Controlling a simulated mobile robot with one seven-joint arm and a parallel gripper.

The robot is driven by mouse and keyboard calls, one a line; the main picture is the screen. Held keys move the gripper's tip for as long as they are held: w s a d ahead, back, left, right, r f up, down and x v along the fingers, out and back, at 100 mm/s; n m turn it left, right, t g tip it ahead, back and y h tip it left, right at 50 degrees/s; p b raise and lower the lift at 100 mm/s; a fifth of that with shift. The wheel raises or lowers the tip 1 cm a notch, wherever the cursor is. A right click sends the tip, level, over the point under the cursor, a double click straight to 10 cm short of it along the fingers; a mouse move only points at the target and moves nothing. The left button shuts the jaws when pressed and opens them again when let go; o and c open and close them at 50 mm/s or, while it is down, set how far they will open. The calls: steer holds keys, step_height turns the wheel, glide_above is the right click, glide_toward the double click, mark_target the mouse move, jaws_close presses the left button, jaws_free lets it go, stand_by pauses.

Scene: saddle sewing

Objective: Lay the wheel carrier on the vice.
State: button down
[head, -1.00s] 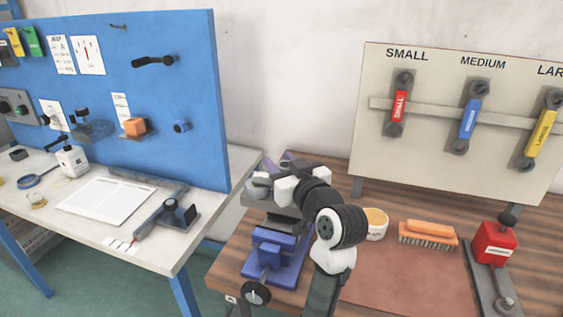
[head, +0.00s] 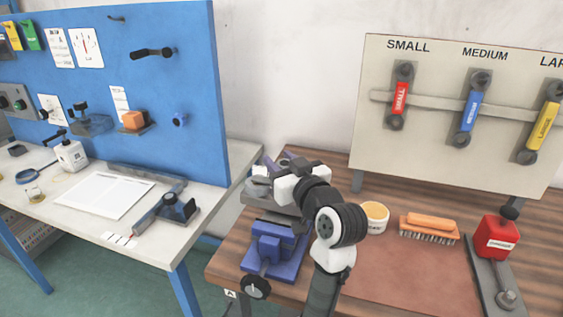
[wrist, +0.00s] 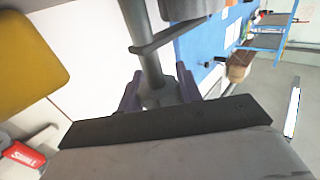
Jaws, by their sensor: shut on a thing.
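The blue-purple vice (head: 275,248) stands at the left front of the wooden bench, with dark grey jaws on top. My gripper (wrist: 158,88) hangs just above and behind the vice in the head view, partly hidden by my white and black wrist. Its purple fingers are shut on a grey metal part, which I take as the wheel carrier (wrist: 147,62). In the wrist view this part shows a round shaft with a flat bar across it. In the head view I cannot tell whether it touches the vice jaws.
A board (head: 365,150) with labelled levers stands behind. A white table (head: 216,170) with a blue pegboard (head: 190,80) is at left.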

steer(key=shift+f+b, duration=1.7)
steer(key=shift+f, duration=0.4)
steer(key=c, duration=0.9)
jaws_free()
steer(key=shift+r, duration=0.1)
steer(key=shift+c, duration=0.2)
steer(key=shift+o, duration=0.3)
steer(key=b+v, duration=0.8)
steer(key=v, duration=0.5)
steer(key=shift+s+d, duration=0.2)
steer(key=shift+s, duration=0.15)
